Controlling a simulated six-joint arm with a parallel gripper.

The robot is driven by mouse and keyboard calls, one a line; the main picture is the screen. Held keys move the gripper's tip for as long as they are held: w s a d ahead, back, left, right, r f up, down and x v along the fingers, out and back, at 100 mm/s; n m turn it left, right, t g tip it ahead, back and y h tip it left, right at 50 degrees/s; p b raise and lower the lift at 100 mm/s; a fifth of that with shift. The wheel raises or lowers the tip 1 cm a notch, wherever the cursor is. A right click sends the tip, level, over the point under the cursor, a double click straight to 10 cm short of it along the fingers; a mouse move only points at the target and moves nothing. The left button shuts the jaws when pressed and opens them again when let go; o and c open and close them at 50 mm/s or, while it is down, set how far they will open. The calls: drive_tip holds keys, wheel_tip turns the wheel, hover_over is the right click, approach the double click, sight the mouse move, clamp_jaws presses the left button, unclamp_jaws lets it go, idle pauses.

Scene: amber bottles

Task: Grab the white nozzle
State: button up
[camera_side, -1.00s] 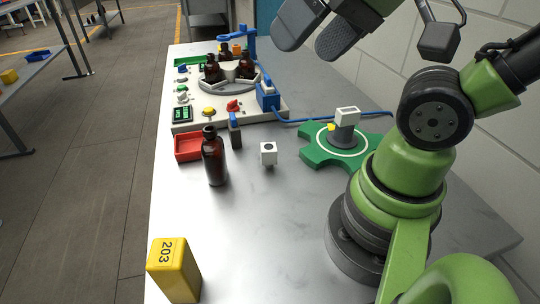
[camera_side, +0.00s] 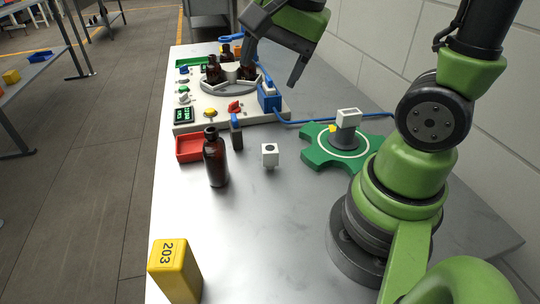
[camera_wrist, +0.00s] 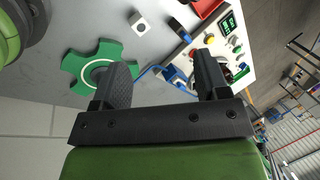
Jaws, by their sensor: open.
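A small white block (camera_side: 270,155) with a dark round hole in its front stands on the metal table, right of the brown bottle. It also shows near the top of the wrist view (camera_wrist: 140,24). Another white boxy piece (camera_side: 348,116) sits on a grey post on the green star-shaped base (camera_side: 313,152). I cannot tell for sure which white piece is the nozzle. My gripper (camera_side: 276,55) is open and empty, high above the back of the table, apart from both pieces. In the wrist view its fingers (camera_wrist: 163,62) are spread with nothing between them.
A brown bottle (camera_side: 215,160) stands upright beside a red tray (camera_side: 189,149). A control panel station (camera_side: 205,118) with several bottles is at the back. A blue cable (camera_side: 330,119) crosses the table. A yellow block (camera_side: 175,270) stands front left. The front middle is clear.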

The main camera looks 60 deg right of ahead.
drive_tip(key=w+d+f+m+g, duration=0.2)
drive_tip(key=f+m, duration=0.3)
drive_tip(key=f, duration=0.1)
drive_tip(key=w+d+f+m+g, duration=0.1)
drive_tip(key=w+d+f+m, duration=0.15)
drive_tip(key=f+m, duration=0.25)
drive_tip(key=m+g, duration=0.1)
drive_tip(key=m, duration=0.3)
approach(270, 159)
drive_tip(key=shift+w+d+f, duration=0.3)
drive_tip(key=shift+d+f, duration=0.4)
drive_tip(key=shift+f, duration=0.15)
wheel_tip(270, 159, down, 4)
drive_tip(key=shift+f, duration=0.1)
drive_tip(key=shift+w+f, duration=0.1)
drive_tip(key=shift+f, duration=1.35)
drive_tip(key=shift+w+f, duration=0.15)
drive_tip(key=shift+f, duration=1.3)
drive_tip(key=shift+c, duration=0.5)
drive_tip(key=c, duration=0.9)
